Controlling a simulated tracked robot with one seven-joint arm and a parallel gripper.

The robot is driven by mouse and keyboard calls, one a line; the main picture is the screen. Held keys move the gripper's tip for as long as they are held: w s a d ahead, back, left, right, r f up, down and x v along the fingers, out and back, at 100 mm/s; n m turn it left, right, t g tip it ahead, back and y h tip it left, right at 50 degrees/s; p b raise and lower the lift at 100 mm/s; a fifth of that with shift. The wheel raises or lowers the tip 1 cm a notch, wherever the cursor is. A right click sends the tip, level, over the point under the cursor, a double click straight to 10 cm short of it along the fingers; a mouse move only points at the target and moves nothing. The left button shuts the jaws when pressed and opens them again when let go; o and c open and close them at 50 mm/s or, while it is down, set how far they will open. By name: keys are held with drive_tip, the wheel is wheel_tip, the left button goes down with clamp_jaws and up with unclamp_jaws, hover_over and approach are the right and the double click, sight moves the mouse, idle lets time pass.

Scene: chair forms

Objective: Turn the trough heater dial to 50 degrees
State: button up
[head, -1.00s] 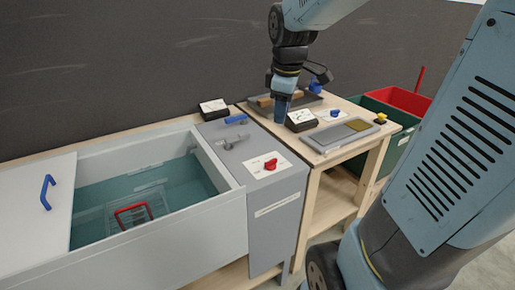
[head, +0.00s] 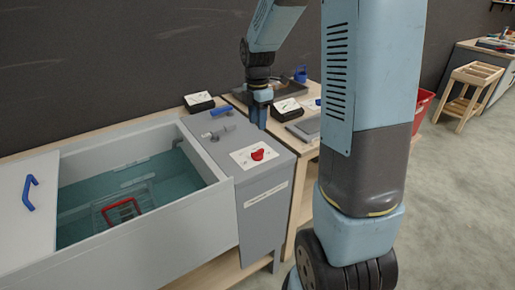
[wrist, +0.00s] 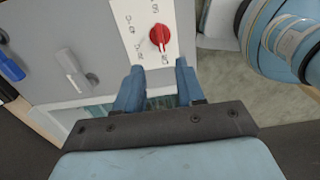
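The red heater dial (head: 258,154) sits on a white marked plate (head: 243,160) on top of the grey control box at the trough's right end.
The trough (head: 150,222) holds water and a basket with a red handle (head: 122,210). A wooden bench with a black gauge (head: 287,109) is to the right.

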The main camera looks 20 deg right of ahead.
sight(258, 150)
wheel_tip(258, 150, down, 12)
drive_tip(key=shift+r, duration=0.2)
drive_tip(key=shift+c, duration=0.4)
clamp_jaws()
